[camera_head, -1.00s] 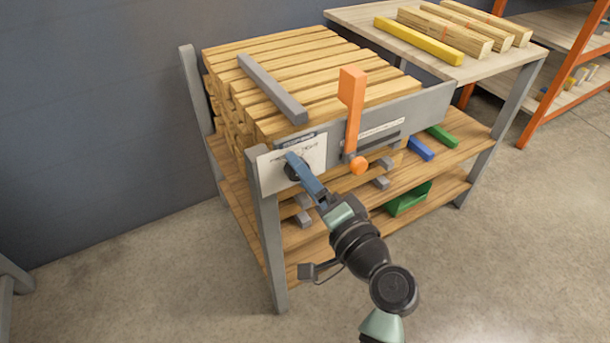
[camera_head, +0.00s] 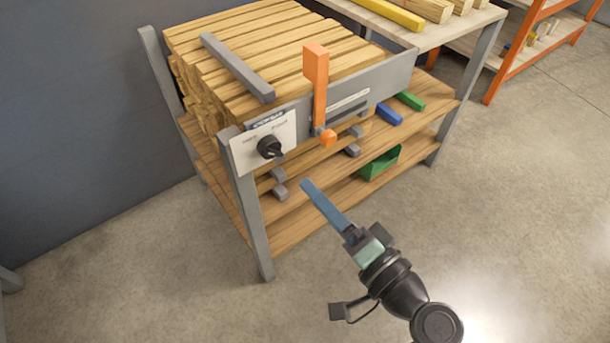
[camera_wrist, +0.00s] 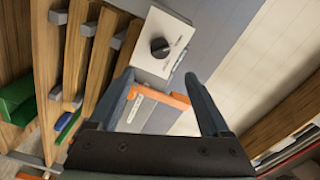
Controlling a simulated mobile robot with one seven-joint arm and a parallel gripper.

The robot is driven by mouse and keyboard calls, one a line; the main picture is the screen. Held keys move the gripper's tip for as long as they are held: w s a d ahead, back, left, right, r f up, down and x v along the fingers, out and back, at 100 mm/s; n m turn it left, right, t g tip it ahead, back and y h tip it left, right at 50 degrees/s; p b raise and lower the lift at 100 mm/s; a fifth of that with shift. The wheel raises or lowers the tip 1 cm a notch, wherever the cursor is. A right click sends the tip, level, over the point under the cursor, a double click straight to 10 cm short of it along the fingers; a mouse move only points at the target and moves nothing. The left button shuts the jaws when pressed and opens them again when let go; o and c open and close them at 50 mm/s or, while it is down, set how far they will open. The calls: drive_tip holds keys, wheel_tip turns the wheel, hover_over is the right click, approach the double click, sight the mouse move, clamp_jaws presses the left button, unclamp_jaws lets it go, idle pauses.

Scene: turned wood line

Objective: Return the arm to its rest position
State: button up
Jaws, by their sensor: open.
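My gripper (camera_head: 309,186) is in front of the wooden rack in the head view, clear of it, with its blue fingers pointing up and left. In the wrist view the two fingers (camera_wrist: 160,80) stand apart with nothing held between them. A black knob (camera_head: 269,147) on a white panel (camera_head: 240,157) is up and left of the fingertips; it also shows in the wrist view (camera_wrist: 160,47), beyond the fingers. My arm reaches in from the lower right of the head view.
The rack holds stacked timber (camera_head: 270,50) and an orange lever (camera_head: 316,85) on its grey front rail (camera_head: 395,82). A green bin (camera_head: 380,163) and a blue block (camera_head: 388,114) sit on the shelves. Open concrete floor (camera_head: 530,190) lies to the right and in front.

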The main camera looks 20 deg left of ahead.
drive_tip(key=shift+s+d, duration=0.25)
drive_tip(key=shift+w+r, duration=0.1)
idle(0.3)
